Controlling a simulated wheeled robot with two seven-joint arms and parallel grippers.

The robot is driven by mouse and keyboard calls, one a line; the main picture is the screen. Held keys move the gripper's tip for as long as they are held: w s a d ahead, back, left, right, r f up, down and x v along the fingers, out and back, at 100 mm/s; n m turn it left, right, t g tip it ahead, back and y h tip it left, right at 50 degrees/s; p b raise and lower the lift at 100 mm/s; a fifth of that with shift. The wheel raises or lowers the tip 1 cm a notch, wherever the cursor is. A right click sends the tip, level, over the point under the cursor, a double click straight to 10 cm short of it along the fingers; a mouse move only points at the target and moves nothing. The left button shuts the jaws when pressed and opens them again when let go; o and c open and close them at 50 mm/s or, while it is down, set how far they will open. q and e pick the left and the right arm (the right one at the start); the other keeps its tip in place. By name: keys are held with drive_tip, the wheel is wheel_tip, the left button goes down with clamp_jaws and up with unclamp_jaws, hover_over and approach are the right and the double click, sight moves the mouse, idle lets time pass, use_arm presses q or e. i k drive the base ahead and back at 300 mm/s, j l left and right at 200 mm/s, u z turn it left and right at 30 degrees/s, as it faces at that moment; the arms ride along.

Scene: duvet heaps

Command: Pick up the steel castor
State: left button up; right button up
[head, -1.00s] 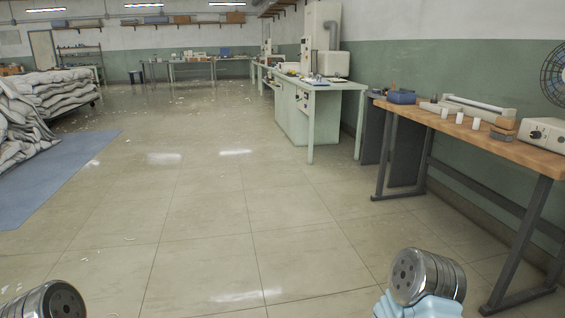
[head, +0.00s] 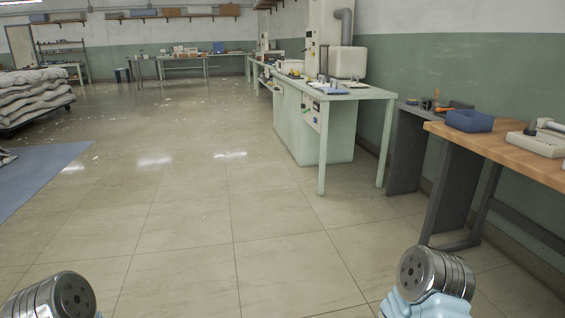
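I cannot make out a steel castor in this view. Small items lie on the pale green bench (head: 352,94) ahead to the right, among them small grey upright pieces, but they are too small to identify. More items lie on the wooden-topped workbench (head: 493,144) at the right, including a blue bin (head: 469,121) and a pale block with a dark-handled piece. Only rounded metal parts of my two arms show at the bottom left and bottom right. Neither gripper's fingers are in view.
A wide tiled floor (head: 190,220) is open ahead. A stacked duvet heap (head: 35,95) stands on a low dark platform at the left, near a blue mat (head: 35,175). A dark grey stand (head: 412,150) fills the gap between the benches. Far benches line the back wall.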

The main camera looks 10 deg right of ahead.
sight(427, 105)
drive_tip(key=i+z, duration=0.15)
drive_tip(key=i, duration=0.35)
drive_tip(key=i+j+z, duration=0.1)
drive_tip(key=i, duration=0.4)
drive_tip(key=i+j+z, duration=0.15)
drive_tip(key=i, duration=0.35)
drive_tip(key=i+j+z, duration=0.15)
drive_tip(key=i, duration=0.3)
drive_tip(key=i+z, duration=0.65)
drive_tip(key=z, duration=0.2)
drive_tip(key=i+j+z, duration=0.25)
drive_tip(key=z, duration=0.15)
drive_tip(key=i+j+z, duration=0.25)
drive_tip(key=z, duration=0.15)
drive_tip(key=i+j+z, duration=0.25)
drive_tip(key=j+z, duration=0.15)
